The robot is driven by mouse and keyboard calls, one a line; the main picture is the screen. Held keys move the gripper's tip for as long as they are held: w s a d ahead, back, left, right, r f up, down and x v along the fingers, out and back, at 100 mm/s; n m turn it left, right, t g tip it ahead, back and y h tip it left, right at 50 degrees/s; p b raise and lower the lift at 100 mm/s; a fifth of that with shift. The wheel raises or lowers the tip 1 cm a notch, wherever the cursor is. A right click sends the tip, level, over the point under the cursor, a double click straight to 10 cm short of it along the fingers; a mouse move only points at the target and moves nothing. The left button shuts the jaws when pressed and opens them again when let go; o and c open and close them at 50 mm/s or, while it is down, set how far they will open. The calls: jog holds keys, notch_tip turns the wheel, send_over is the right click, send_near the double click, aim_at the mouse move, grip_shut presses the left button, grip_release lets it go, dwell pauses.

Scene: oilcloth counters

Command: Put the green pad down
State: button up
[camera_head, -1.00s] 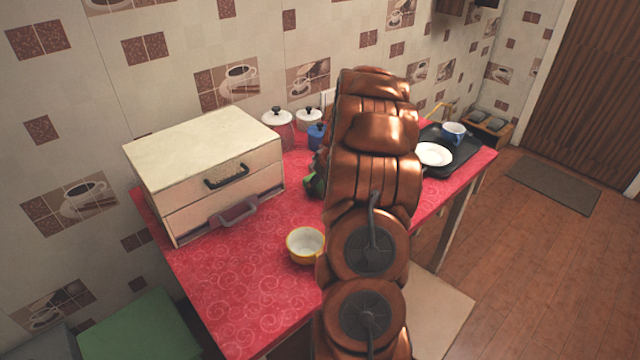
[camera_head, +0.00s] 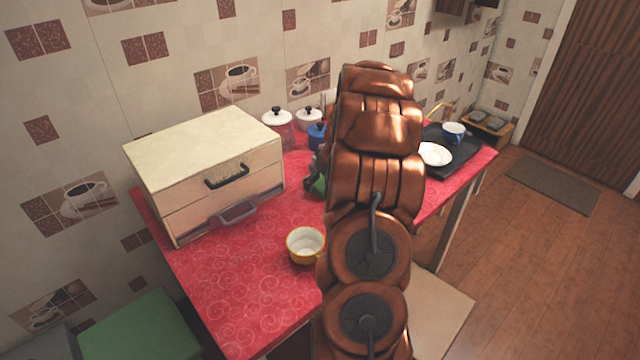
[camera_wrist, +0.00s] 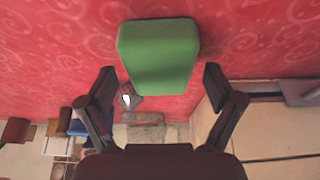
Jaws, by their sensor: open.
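The green pad (camera_wrist: 158,55) lies on the red oilcloth in the wrist view, between and a little beyond my fingertips. My gripper (camera_wrist: 158,75) is open, one finger on each side of the pad, with a gap showing on both sides. In the head view a small part of the pad (camera_head: 318,186) shows left of my copper arm. A dark finger (camera_head: 311,170) of my gripper is beside it. My arm hides the rest of the pad and gripper there.
A cream drawer box (camera_head: 205,165) stands left on the red counter (camera_head: 230,290). A yellow bowl (camera_head: 305,245) sits in front. Canisters, including a blue one (camera_head: 316,136), stand by the wall. A black tray (camera_head: 465,150) with a white plate (camera_head: 434,154) and blue cup (camera_head: 453,132) is right.

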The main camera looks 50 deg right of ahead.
jog(key=b+v, duration=0.1)
jog(key=v, duration=1)
jog(key=s+a+r+n+g+y, duration=0.1)
jog(key=s+a+g, duration=0.1)
jog(key=a, duration=1.2)
jog(key=s+a+r+g+y, duration=0.1)
jog(key=s+a+r, duration=0.15)
jog(key=a, duration=1.25)
jog(key=s+a+f+g, duration=0.1)
jog(key=s+a, duration=0.5)
jog(key=s, duration=0.4)
jog(key=s+a+f+g+h, duration=0.1)
jog(key=s+a+g, duration=0.1)
jog(key=s+a, duration=0.4)
jog(key=shift+s+a+f+h, duration=0.2)
jog(key=shift+s+h, duration=0.1)
jog(key=shift+s, duration=2.45)
